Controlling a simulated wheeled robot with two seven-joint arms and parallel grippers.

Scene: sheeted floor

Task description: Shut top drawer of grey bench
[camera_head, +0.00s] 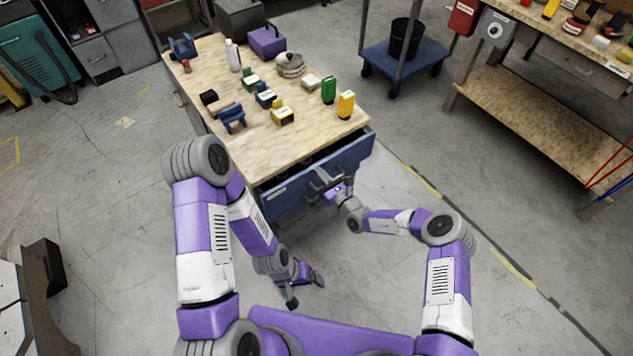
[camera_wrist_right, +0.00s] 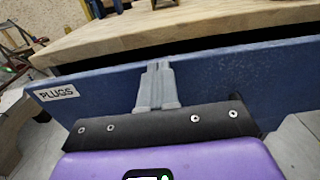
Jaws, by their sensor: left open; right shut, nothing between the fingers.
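The bench (camera_head: 225,110) has a pale wooden top. Its top drawer (camera_head: 352,156) has a blue front and stands partly out, with a dark gap between front and tabletop. The drawer front (camera_wrist_right: 225,80) fills the middle of the right wrist view, with a "PLUGS" label (camera_wrist_right: 58,92) at its left. My right gripper (camera_head: 325,183) is shut and empty at the middle of the drawer front; its fingers (camera_wrist_right: 156,86) point at the blue face and look close to or touching it. My left gripper (camera_head: 305,289) is open and empty, low over the floor in front of the bench.
A blue cart (camera_head: 425,57) with a black bucket stands behind. Another workbench (camera_head: 540,115) is at right. Floor right of the drawer is clear.

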